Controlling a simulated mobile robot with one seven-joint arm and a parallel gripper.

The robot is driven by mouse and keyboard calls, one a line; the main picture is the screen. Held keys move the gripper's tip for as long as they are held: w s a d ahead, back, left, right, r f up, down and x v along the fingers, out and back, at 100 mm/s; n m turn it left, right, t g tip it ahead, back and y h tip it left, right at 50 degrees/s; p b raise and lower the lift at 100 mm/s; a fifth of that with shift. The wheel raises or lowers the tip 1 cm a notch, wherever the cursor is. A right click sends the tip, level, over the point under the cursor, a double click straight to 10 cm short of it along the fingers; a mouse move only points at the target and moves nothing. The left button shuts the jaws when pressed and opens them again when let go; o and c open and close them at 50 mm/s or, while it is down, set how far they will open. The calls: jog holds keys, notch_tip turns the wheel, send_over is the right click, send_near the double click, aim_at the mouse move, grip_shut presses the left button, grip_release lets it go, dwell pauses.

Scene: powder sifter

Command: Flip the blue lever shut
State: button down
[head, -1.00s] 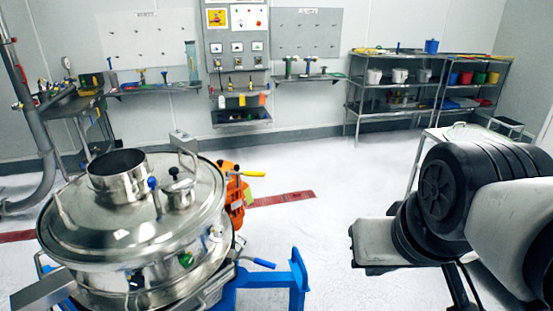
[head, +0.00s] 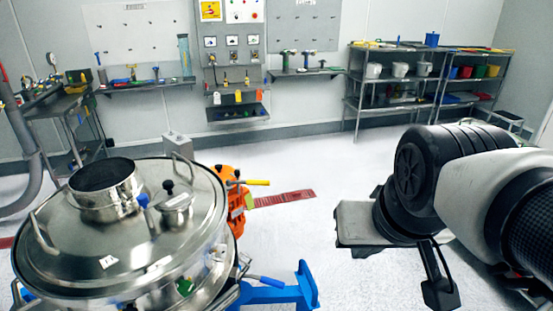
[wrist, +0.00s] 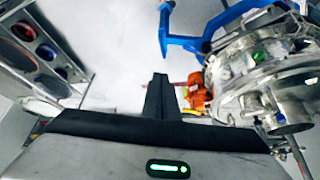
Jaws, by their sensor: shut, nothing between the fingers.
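The sifter (wrist: 255,75) and blue frame (wrist: 205,42) are at the upper right there; I cannot make out the lever clearly.
An orange part with a yellow handle (head: 258,183) stands behind the sifter. Open floor (head: 330,165) lies between the sifter and my arm. Metal shelves (head: 400,85) with bins stand at the back right. A workbench (head: 60,105) is at the left.

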aim_at(274, 282)
jog(key=w+a+f+b, duration=0.3)
jog(key=w+a+f, duration=0.1)
jog(key=f, duration=0.4)
jog(key=w+a+f+m+y+b, duration=0.1)
jog(key=w+a+f+b, duration=0.3)
jog(key=f, duration=0.4)
jog(key=w+a+f+m+b, duration=0.1)
jog(key=w+a+f+b, duration=0.3)
jog(key=w+f, duration=0.2)
notch_tip(274, 282, down, 2)
jog(key=shift+f+y, duration=0.1)
jog(key=shift+y, duration=0.3)
jog(key=shift+a, duration=0.1)
jog(key=b+x, duration=0.4)
jog(key=x, duration=1)
jog(key=shift+s+f, duration=0.1)
jog(key=shift+s, duration=0.05)
jog(key=shift+d+f, duration=0.1)
jog(key=shift+d, duration=0.1)
